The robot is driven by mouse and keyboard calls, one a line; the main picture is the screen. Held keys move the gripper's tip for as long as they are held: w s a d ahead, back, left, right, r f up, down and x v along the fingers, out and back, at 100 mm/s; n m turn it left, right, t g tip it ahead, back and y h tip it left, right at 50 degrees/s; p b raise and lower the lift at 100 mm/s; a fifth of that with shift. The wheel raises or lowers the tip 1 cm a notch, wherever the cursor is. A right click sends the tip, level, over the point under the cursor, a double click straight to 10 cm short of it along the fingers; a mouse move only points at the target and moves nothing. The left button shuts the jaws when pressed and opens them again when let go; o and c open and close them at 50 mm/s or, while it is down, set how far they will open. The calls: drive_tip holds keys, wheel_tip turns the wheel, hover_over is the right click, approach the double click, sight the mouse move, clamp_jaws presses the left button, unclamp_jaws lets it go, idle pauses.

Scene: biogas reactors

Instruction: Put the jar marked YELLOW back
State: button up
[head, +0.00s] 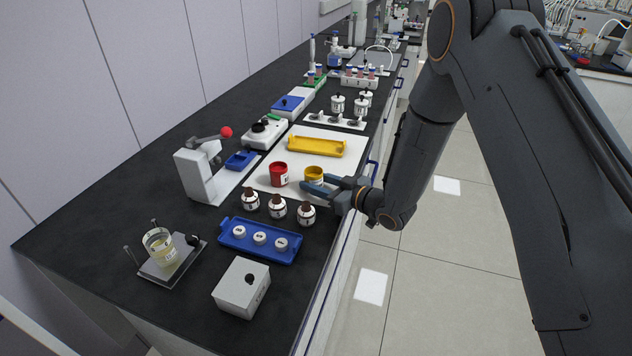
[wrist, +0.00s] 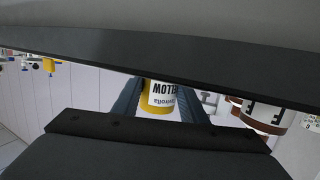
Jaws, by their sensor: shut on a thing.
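The yellow jar (head: 314,174) is near the front edge of the white mat in the head view. In the wrist view its label reads YELLOW and the jar (wrist: 157,97) sits between the two fingers. My gripper (head: 328,183) is shut on it, coming from the right. I cannot tell whether the jar touches the mat. A red jar (head: 279,174) stands just left of it on the mat. A yellow tray (head: 316,146) lies behind them on the white mat (head: 262,184).
A blue tray (head: 232,243) with white-lidded pots lies nearer. A lever press (head: 200,172) with a red knob stands left. A grey box (head: 241,288) is nearest.

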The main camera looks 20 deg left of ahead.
drive_tip(key=shift+f, duration=0.1)
drive_tip(key=o, duration=1.1)
drive_tip(key=shift+d, duration=0.15)
drive_tip(key=b+v, duration=0.2)
drive_tip(key=v, duration=0.9)
drive_tip(key=shift+s+d+b, duration=0.15)
drive_tip(key=shift+d+b, duration=0.2)
